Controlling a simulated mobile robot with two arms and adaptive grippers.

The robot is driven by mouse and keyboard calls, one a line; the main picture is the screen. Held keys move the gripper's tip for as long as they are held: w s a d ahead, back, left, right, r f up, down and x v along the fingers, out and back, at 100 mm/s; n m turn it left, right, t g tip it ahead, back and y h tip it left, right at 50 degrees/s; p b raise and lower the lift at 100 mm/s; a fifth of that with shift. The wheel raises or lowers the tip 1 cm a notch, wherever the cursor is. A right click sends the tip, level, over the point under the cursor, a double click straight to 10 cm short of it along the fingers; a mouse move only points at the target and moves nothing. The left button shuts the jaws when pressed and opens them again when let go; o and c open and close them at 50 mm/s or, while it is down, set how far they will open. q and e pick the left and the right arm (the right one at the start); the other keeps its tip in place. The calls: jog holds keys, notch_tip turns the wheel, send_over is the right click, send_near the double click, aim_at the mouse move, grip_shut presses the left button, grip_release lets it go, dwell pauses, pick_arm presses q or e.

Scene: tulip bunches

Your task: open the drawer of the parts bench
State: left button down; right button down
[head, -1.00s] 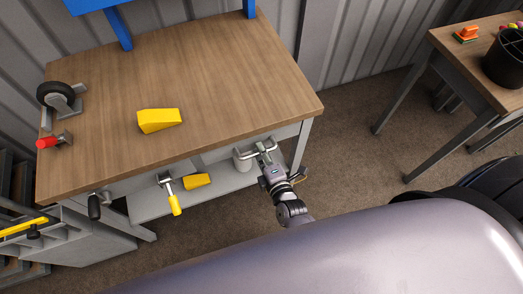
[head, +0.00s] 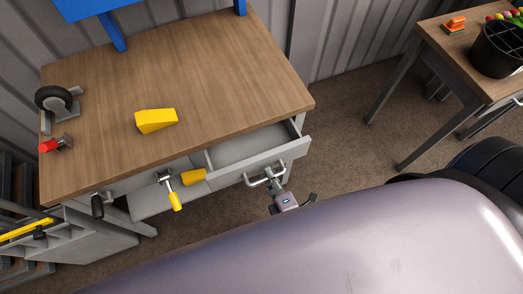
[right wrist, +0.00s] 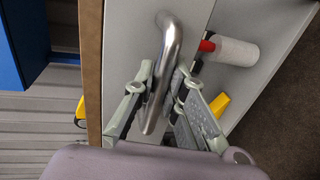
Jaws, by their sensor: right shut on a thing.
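The parts bench (head: 215,60) has a brown wooden top. Its grey drawer (head: 283,153) stands out from under the right part of the front edge, and the visible inside looks empty. The bar handle (head: 256,182) is on the drawer front. My right gripper (head: 272,181) is at this handle. In the right wrist view the shiny curved handle (right wrist: 168,50) runs between the two fingers of my right gripper (right wrist: 160,85), which are shut on it. My left gripper is not in view.
On the bench top lie a yellow wedge (head: 156,121) and a caster wheel (head: 54,98). Yellow-handled tool (head: 174,200) and yellow block (head: 193,177) are by the front.

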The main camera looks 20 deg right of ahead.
jog(key=f+p+v, duration=0.1)
jog(key=f+v, duration=0.1)
jog(key=v, duration=0.9)
jog(key=shift+s, duration=0.2)
jog(key=shift+f, duration=0.15)
jog(key=c, duration=1.6)
grip_release()
jog(key=v, duration=1.2)
jog(key=shift+a, duration=0.1)
